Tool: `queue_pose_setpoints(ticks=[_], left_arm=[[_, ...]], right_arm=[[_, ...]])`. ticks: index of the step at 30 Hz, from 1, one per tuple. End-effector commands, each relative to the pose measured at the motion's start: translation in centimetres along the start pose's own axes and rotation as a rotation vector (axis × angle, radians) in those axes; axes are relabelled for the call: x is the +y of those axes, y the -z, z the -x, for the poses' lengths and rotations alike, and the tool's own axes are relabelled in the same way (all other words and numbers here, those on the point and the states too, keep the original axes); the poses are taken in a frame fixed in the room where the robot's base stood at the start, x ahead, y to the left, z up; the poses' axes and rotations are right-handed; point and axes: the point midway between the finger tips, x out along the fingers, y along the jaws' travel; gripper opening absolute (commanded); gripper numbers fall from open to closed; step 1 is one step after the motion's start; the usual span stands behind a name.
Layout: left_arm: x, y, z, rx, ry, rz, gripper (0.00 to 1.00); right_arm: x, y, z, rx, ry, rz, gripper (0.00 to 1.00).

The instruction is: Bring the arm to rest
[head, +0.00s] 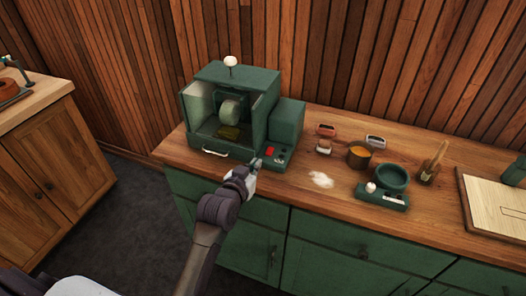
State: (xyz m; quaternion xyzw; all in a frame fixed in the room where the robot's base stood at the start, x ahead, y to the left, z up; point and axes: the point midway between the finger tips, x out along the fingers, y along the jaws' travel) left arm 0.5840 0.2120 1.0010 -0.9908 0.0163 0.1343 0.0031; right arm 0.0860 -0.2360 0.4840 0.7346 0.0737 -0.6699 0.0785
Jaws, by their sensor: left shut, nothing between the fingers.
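My left arm comes in from the bottom of the head view and reaches up toward the counter. My left gripper (255,164) is shut and empty. In the picture its tip is at the front right of a green machine (237,100), by the small control panel with a red button (270,151). I cannot tell whether the tip touches the panel. The machine has an open-fronted chamber with a grey wheel (230,110) and a small olive block inside. My right gripper is not in view.
The wooden counter (305,200) holds a white powdery patch (320,180), a brown pot (358,157), a green bowl on a base (392,178), a brush in a holder (432,163) and a pale board (495,205). Another cabinet (50,150) stands left, across dark floor.

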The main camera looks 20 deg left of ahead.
Motion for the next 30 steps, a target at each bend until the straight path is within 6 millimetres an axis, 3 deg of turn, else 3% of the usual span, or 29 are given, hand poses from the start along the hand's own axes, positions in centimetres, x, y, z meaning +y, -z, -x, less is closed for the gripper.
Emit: queue_pose_setpoints(ticks=[5,8,11,15,18,30], left_arm=[[0.0,-0.2,0.1,-0.008,-0.001,-0.001,0.00],[0.2,-2.0,1.5,-0.075,-0.011,-0.013,0.00],[0.6,-5.7,4.9,-0.224,-0.031,-0.034,0.00],[1.3,-10.7,11.3,-0.468,-0.057,-0.064,0.00],[1.5,-12.9,15.0,-0.595,-0.065,-0.078,0.00],[1.7,-17.0,26.3,-0.938,-0.078,-0.116,0.00]], right_arm=[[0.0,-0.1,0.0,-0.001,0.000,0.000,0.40],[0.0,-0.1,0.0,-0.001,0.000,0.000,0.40],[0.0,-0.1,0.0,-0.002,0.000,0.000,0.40],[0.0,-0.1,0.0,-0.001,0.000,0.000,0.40],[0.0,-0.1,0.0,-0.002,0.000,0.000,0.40],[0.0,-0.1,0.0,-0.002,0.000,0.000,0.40]])
